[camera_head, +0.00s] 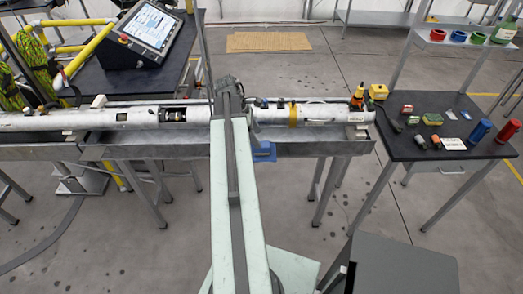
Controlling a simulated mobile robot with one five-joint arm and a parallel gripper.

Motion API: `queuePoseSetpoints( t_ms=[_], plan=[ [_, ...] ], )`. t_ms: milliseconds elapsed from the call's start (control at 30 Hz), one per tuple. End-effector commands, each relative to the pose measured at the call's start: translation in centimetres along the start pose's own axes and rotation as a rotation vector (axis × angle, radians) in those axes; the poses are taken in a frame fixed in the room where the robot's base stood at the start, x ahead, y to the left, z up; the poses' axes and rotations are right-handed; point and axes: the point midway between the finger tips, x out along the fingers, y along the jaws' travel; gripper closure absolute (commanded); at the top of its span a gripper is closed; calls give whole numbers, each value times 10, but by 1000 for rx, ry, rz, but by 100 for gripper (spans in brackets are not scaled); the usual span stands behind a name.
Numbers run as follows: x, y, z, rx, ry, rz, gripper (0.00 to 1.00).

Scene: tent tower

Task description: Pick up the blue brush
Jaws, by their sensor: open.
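I cannot make out a blue brush for certain. A blue cylinder (480,131) lies on the dark side table at the right, too small to identify. A small blue piece (264,152) shows at the front of the long bench, just right of my arm; I cannot tell what it is. My arm reaches forward from the bottom middle. My gripper (228,86), dark grey, is at its far end above the long metal tube. Its fingers are hard to make out. Nothing shows held in it, and it is well left of the side table.
The long metal tube (320,112) lies on the bench across the middle. The dark side table (400,147) holds several small items and a red cylinder (508,131). A screen (150,28) stands back left. A grey box (400,265) stands front right. Floor is open between it and the bench.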

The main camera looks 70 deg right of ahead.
Motion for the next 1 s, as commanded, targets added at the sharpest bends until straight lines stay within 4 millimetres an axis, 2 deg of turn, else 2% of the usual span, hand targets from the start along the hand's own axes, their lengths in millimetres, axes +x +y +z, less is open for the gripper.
queuePoseSetpoints(
  t_ms=[33, 267, 533, 800, 1000],
  plan=[
    [13, 0, -3, 1, 0, 0, 36],
    [20, 2, -2, 1, 0, 0, 36],
    [65, 7, -5, 1, 1, 1, 36],
    [65, 7, -2, 0, 1, 2, 36],
    [64, 7, -2, -1, 1, 2, 92]
  ],
)
